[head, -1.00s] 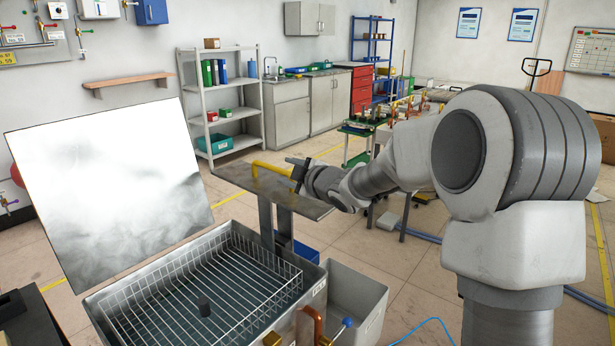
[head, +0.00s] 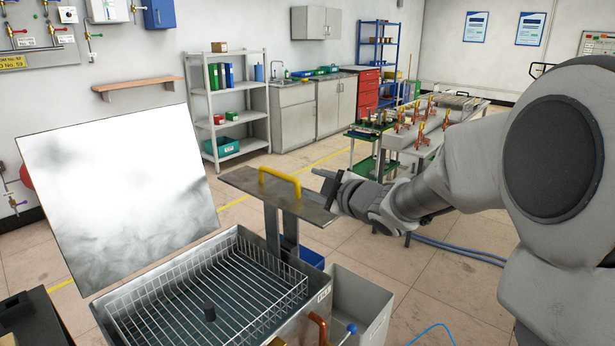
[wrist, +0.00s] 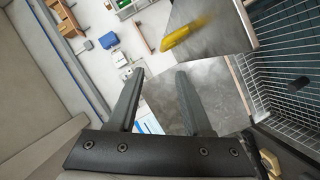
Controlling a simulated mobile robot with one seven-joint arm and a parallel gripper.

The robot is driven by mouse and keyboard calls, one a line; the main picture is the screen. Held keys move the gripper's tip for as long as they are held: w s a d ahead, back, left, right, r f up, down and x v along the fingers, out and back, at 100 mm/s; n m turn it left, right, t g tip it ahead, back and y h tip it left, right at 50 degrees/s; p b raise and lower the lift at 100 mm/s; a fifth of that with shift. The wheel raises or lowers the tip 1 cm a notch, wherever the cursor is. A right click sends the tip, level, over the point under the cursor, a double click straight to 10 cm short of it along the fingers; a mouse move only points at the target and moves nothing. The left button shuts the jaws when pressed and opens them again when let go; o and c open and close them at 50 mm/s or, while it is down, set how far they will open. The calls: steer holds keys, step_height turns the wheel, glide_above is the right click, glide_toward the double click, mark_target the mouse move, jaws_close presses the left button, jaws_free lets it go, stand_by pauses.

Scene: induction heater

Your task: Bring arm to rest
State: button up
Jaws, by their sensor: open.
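My gripper (head: 318,182) is open and empty, with its dark fingers spread apart in the wrist view (wrist: 160,98). In the head view it points left, just to the right of the yellow handle (head: 281,182). The handle stands on a flat grey metal plate (head: 240,183) beside the wire basket. The handle also shows at the top of the wrist view (wrist: 186,32), beyond the fingertips and apart from them. My arm reaches in from the right side of the head view.
A metal tank (head: 318,299) holds a wire basket (head: 165,305), with its large lid (head: 120,190) raised. A grey bin (head: 362,305) stands to its right. A green cart (head: 372,152) and a table with copper parts (head: 420,135) stand behind my arm.

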steer(key=s+d+r+m+g+h+p, duration=0.1)
steer(key=s+d+r+m+h+p, duration=0.1)
steer(key=s+d+r+m+h, duration=0.25)
steer(key=s+d+r+m+g+h+p, duration=0.1)
steer(key=s+d+m+h+p, duration=0.1)
steer(key=s+d+m+h, duration=0.45)
steer(key=s+a+f+m+g+y+p, duration=0.1)
steer(key=s+a+m+g+y, duration=0.1)
steer(key=s, duration=0.9)
steer(key=s+a+f+m+g+y+p, duration=0.1)
steer(key=s+a+f+m+g+y, duration=0.1)
steer(key=s, duration=1)
steer(key=shift+s+a+m+g, duration=0.2)
steer(key=shift+s+m+g, duration=0.1)
steer(key=shift+m+g, duration=0.75)
